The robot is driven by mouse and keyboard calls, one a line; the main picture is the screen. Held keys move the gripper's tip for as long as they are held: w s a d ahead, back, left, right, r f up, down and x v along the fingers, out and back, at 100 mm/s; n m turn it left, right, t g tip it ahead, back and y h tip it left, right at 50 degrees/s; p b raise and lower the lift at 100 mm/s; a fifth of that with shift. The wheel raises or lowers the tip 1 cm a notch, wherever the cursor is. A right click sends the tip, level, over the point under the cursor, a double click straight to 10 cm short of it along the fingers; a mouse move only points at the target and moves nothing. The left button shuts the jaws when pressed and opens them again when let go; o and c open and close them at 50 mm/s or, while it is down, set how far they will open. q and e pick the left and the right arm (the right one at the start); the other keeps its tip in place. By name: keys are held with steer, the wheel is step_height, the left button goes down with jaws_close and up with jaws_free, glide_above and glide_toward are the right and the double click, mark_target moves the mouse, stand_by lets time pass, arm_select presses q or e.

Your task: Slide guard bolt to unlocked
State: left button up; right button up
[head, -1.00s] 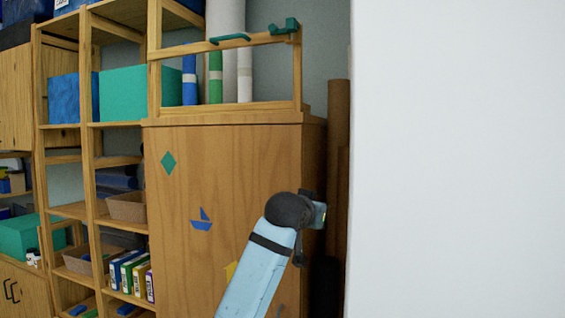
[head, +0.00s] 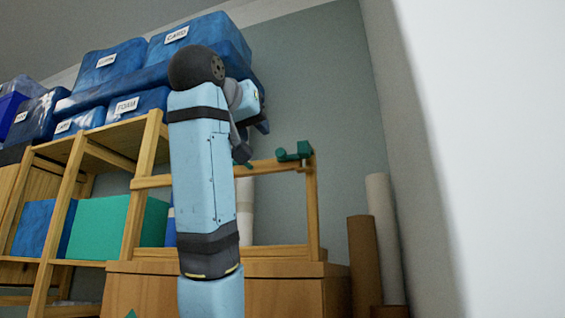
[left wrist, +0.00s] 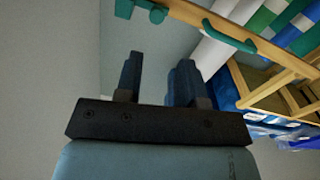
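The guard bolt (head: 294,151) is a small green fitting at the top right corner of a wooden guard frame (head: 312,205) on top of the cabinet. It also shows at the top edge of the left wrist view (left wrist: 150,10). I cannot tell its locked or unlocked position. A green handle (left wrist: 228,38) is fixed to the frame's top rail, mostly hidden behind my arm in the head view. My left gripper (left wrist: 160,62) is open and empty. In the head view, my left gripper (head: 252,140) is left of the bolt, apart from it. My right gripper is not in view.
Blue labelled bins (head: 180,45) fill the upper shelf at left. A teal box (head: 100,227) stands on the shelf below. A pale surface (head: 490,130) fills the right side.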

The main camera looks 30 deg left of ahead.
mark_target(279, 153)
arm_select(q)
steer(key=p+x, duration=0.5)
steer(key=x, duration=0.7)
steer(key=shift+w+d+r, duration=0.15)
steer(key=shift+w, duration=0.6)
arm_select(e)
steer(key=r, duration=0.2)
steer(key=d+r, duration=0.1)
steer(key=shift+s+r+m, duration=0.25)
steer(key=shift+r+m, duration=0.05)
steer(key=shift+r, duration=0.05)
arm_select(q)
jaws_close()
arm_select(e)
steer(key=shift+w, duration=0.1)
